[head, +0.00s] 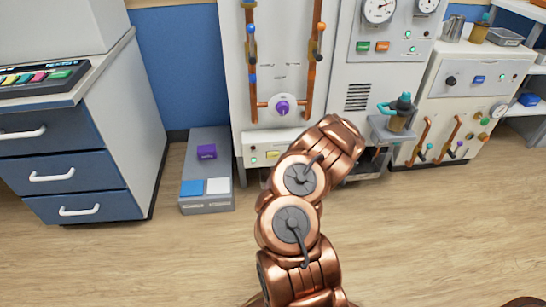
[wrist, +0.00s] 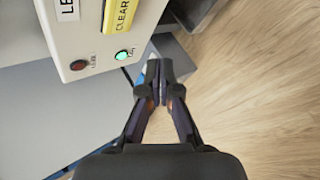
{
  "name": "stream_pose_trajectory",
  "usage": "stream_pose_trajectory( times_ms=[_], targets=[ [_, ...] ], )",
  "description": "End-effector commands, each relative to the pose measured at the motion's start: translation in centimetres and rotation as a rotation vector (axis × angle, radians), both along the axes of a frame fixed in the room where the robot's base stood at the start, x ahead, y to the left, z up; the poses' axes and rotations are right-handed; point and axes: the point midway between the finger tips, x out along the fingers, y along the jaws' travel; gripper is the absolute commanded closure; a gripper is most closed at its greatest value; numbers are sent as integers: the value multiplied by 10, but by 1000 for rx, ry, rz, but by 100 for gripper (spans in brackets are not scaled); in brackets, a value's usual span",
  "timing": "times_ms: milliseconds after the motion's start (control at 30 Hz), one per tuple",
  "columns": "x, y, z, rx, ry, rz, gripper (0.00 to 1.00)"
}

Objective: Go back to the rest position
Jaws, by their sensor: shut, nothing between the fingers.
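My gripper (wrist: 159,72) is shut and empty in the wrist view, its dark fingers together above the floor beside a pale cabinet. In the head view my copper arm reaches forward from the bottom middle toward the white machine (head: 238,60). My gripper is hidden there behind the arm.
A drawer cabinet (head: 150,120) stands at the far left. A panelled unit (head: 485,75) stands at the right. The wooden floor (head: 450,230) is clear at the right front.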

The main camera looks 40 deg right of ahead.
Motion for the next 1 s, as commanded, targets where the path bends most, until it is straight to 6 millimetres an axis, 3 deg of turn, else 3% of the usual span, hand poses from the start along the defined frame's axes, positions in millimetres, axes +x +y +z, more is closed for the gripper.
stream_pose_trajectory(
  times_ms=[633, 767, 1000],
  targets=[
    [5, 3, 7, -9, -6, 18, 100],
    [28, 22, 40, -58, -38, 111, 100],
    [90, 97, 147, -245, -155, 432, 100]
  ],
)
